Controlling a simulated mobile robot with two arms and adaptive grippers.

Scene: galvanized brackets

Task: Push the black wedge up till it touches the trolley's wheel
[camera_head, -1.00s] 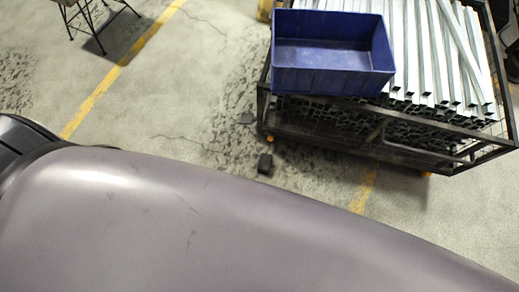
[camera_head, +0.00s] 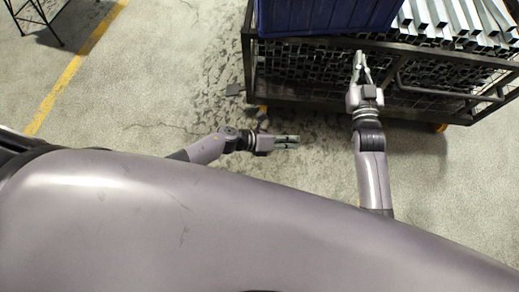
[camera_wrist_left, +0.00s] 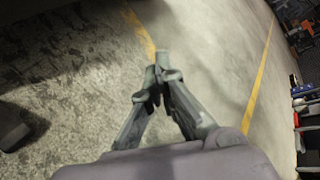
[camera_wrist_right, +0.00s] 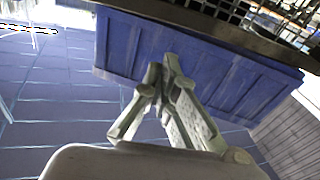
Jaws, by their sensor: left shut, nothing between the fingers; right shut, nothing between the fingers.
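The trolley (camera_head: 300,92) is a dark metal frame with mesh sides. An orange wheel (camera_head: 263,110) shows at its near left corner. Just below that wheel, a small dark patch (camera_head: 262,124) shows behind my left wrist; it is probably the black wedge, mostly hidden. Whether it touches the wheel cannot be told. My left gripper (camera_head: 297,142) is shut and empty, pointing right, below the trolley's near edge. A dark object (camera_wrist_left: 14,132) at the left edge of the left wrist view may be the wedge. My right gripper (camera_head: 360,60) is shut and empty, in front of the trolley's side.
A blue bin (camera_head: 310,18) and metal profiles (camera_head: 450,22) lie on the trolley. The bin fills much of the right wrist view (camera_wrist_right: 200,55).

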